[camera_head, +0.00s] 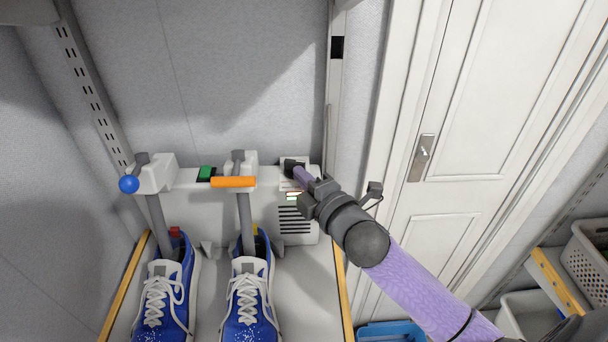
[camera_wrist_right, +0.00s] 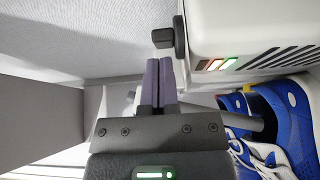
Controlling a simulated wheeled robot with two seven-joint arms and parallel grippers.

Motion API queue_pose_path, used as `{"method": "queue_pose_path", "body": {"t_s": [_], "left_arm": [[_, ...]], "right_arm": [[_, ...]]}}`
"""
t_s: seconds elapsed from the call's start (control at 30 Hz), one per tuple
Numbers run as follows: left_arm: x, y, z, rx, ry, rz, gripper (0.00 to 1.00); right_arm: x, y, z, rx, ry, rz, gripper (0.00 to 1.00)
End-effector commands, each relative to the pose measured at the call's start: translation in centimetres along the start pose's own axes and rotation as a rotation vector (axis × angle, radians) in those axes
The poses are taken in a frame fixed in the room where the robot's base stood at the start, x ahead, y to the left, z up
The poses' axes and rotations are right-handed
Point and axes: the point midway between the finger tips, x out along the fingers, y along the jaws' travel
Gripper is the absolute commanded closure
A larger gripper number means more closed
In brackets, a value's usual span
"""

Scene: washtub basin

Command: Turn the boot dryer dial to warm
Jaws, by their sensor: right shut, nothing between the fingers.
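The boot dryer (camera_head: 220,212) is a white unit with grey upright tubes, standing against the back wall. A black dial (camera_head: 290,164) is at its upper right end; the right wrist view shows a black knob (camera_wrist_right: 172,39) sticking out from the white housing (camera_wrist_right: 240,25). My right gripper (camera_head: 298,172) is shut and empty, with purple fingers. In the right wrist view its fingertips (camera_wrist_right: 158,62) are just short of the knob; I cannot tell whether they touch. The dial's marks are unreadable.
Two blue shoes (camera_head: 165,285) (camera_head: 248,290) sit on the dryer tubes. An orange handle (camera_head: 233,182), green switch (camera_head: 206,173) and blue ball (camera_head: 129,184) are on the unit. A white door (camera_head: 490,130) is to the right. A blue tub (camera_head: 390,331) is below.

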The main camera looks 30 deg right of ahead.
Motion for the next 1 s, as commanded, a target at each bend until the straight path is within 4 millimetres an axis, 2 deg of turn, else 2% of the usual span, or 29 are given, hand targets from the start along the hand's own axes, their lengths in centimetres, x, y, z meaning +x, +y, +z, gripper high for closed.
{"method": "queue_pose_path", "body": {"t_s": [0.4,0.5,0.6,1.0], "left_arm": [[0.0,-0.8,0.2,0.005,-0.003,-0.013,0.40],[-0.7,-0.9,0.1,0.005,-0.001,-0.014,0.40],[-1.5,-0.8,-0.1,0.004,0.003,-0.012,0.40],[-1.3,-0.1,-0.2,-0.001,0.005,-0.002,0.40]], "right_arm": [[0.5,0.1,0.6,0.001,0.000,0.001,1.00],[1.0,0.4,1.4,-0.003,-0.002,0.002,1.00],[1.2,0.5,2.1,0.000,-0.004,0.001,1.00],[1.3,0.4,2.4,-0.003,-0.007,0.007,1.00]]}}
